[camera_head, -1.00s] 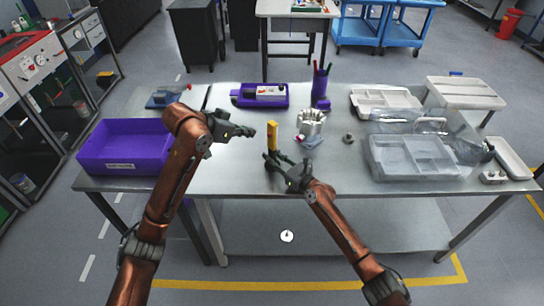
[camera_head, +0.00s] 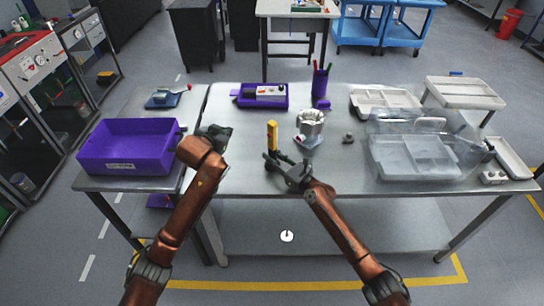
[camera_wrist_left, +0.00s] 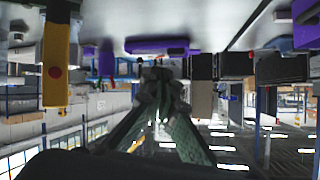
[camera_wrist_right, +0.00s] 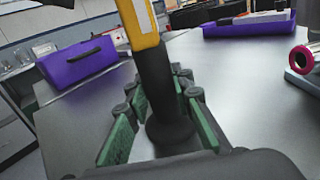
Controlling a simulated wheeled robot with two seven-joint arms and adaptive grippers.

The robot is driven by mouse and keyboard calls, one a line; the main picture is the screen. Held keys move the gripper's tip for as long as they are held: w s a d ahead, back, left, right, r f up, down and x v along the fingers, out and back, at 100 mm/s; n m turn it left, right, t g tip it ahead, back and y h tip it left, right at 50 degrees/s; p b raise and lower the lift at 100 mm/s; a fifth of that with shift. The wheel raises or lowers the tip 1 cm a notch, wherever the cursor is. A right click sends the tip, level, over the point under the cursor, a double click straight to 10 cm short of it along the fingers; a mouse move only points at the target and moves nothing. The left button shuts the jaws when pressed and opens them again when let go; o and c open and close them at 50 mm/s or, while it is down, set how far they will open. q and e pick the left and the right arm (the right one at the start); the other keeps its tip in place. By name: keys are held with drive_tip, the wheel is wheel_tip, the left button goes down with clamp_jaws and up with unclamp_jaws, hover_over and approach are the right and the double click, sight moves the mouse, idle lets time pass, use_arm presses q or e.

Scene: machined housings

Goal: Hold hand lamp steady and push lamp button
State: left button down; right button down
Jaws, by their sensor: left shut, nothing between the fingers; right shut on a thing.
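The hand lamp (camera_head: 272,135) has a yellow body and a black handle and stands upright above the table. My right gripper (camera_head: 271,158) is shut on its black handle (camera_wrist_right: 160,90), as the right wrist view shows. In the left wrist view the lamp (camera_wrist_left: 56,85) appears upside down at the left edge, with a round red button on its yellow face. My left gripper (camera_head: 224,131) is shut and empty, to the left of the lamp and apart from it. Its closed fingertips (camera_wrist_left: 162,75) show in the left wrist view.
A purple bin (camera_head: 125,165) stands at the left. A purple tray (camera_head: 240,100) and a pen holder (camera_head: 320,88) are at the back. A silver housing (camera_head: 311,120) sits right of the lamp. Clear cases (camera_head: 420,178) fill the right side. The front middle of the table is clear.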

sight(269, 136)
use_arm(q)
drive_tip(key=s+d+f+m+t+y, duration=0.2)
drive_tip(key=s+d+f+m+t, duration=0.1)
drive_tip(key=s+d+m+t, duration=0.5)
drive_tip(key=w+d+n, duration=0.1)
drive_tip(key=w+d, duration=0.4)
idle(0.8)
drive_tip(key=shift+d+f, duration=0.1)
idle(1.2)
